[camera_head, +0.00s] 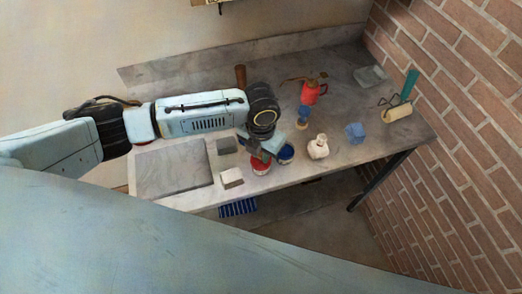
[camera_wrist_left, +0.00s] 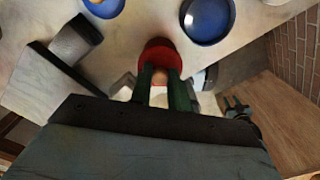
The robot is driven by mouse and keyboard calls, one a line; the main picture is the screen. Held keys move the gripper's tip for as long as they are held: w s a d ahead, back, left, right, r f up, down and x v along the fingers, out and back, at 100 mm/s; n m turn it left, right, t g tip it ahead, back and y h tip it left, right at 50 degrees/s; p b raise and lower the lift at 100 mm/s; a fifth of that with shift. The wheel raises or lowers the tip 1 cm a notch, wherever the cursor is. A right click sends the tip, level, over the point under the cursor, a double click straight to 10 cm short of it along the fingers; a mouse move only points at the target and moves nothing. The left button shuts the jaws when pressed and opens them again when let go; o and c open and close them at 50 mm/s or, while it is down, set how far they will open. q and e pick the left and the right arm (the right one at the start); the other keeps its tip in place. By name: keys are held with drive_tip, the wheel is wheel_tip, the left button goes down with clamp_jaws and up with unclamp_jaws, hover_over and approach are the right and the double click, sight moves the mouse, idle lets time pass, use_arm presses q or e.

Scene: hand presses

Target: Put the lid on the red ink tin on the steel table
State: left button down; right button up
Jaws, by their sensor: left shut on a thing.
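The red ink tin (camera_head: 261,168) stands near the front edge of the steel table (camera_head: 330,168), next to a blue ink tin (camera_head: 286,153). My left gripper (camera_head: 258,154) is over the red tin, pointing down. In the left wrist view its two dark green fingers (camera_wrist_left: 165,88) are shut on a small tan knob, which I take to be the lid's (camera_wrist_left: 160,75). A red round shape (camera_wrist_left: 158,52) lies just beyond the fingertips. I cannot tell whether the lid touches the tin, because the gripper hides most of it.
The blue tin also shows close by in the left wrist view (camera_wrist_left: 207,20). A white block (camera_head: 231,179), a grey block (camera_head: 227,146) and a grey slab (camera_head: 172,166) are to the left. A brick wall (camera_head: 460,100) bounds the right side.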

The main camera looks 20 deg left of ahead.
idle(0.6)
idle(0.3)
use_arm(q)
drive_tip(key=c, duration=0.8)
unclamp_jaws()
drive_tip(key=shift+o, duration=0.2)
drive_tip(key=shift+p, duration=0.3)
wheel_tip(320, 180, up, 5)
drive_tip(key=p, duration=0.5)
drive_tip(key=shift+r+p, duration=1)
drive_tip(key=shift+r, duration=0.05)
drive_tip(key=shift+f, duration=0.1)
clamp_jaws()
